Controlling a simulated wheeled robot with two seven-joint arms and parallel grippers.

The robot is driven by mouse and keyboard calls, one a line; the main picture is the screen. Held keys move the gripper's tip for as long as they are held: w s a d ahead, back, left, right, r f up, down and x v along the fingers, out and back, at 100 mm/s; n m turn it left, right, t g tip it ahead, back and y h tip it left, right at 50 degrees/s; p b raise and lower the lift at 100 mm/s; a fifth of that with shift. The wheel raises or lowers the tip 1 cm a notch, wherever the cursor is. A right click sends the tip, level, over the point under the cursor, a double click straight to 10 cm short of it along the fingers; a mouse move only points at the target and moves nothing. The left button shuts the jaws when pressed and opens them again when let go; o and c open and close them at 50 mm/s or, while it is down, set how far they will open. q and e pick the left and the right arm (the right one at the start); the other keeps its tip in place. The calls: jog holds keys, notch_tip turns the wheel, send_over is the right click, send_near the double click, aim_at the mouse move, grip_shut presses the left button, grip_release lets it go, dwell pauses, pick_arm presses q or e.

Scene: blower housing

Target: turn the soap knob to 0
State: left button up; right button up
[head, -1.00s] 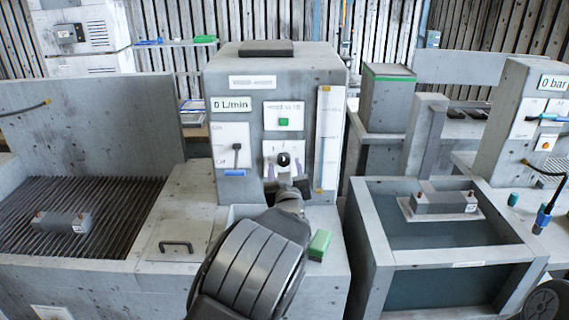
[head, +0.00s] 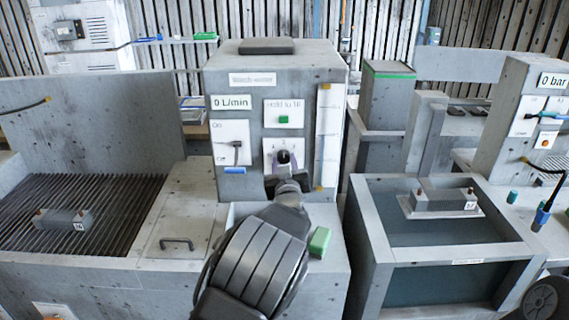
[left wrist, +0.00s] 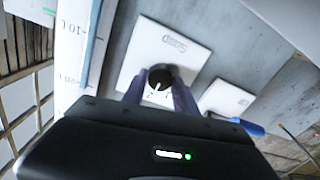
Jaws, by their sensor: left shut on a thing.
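The soap knob is a round black knob with a white pointer line, on a white plate on the front of the grey cabinet (head: 300,65). In the left wrist view the knob (left wrist: 159,78) sits below the word "Soap" on its plate (left wrist: 160,45). My left gripper (left wrist: 160,88) is shut on the knob, with a purple-grey finger on each side. In the head view my left gripper (head: 284,164) reaches up to the plate and partly hides the knob. My right gripper is not in view.
A green block (head: 319,242) lies on the ledge right of my arm. An open tank (head: 430,235) stands at right.

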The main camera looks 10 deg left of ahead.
pick_arm(q)
grip_shut()
jog(key=shift+f+n+b, duration=0.15)
jog(key=shift+n+b, duration=0.35)
jog(key=shift+b, duration=0.25)
jog(key=n+b, duration=0.7)
jog(key=b, duration=0.2)
jog(key=shift+a+n, duration=0.15)
jog(key=shift+n, duration=0.25)
jog(key=n+b, duration=0.5)
jog(key=shift+h, duration=0.4)
jog(key=shift+r+n+g+h+b, duration=0.2)
jog(key=shift+n+g+h+b, duration=0.1)
jog(key=shift+n+b, duration=1.25)
jog(key=shift+n, duration=0.35)
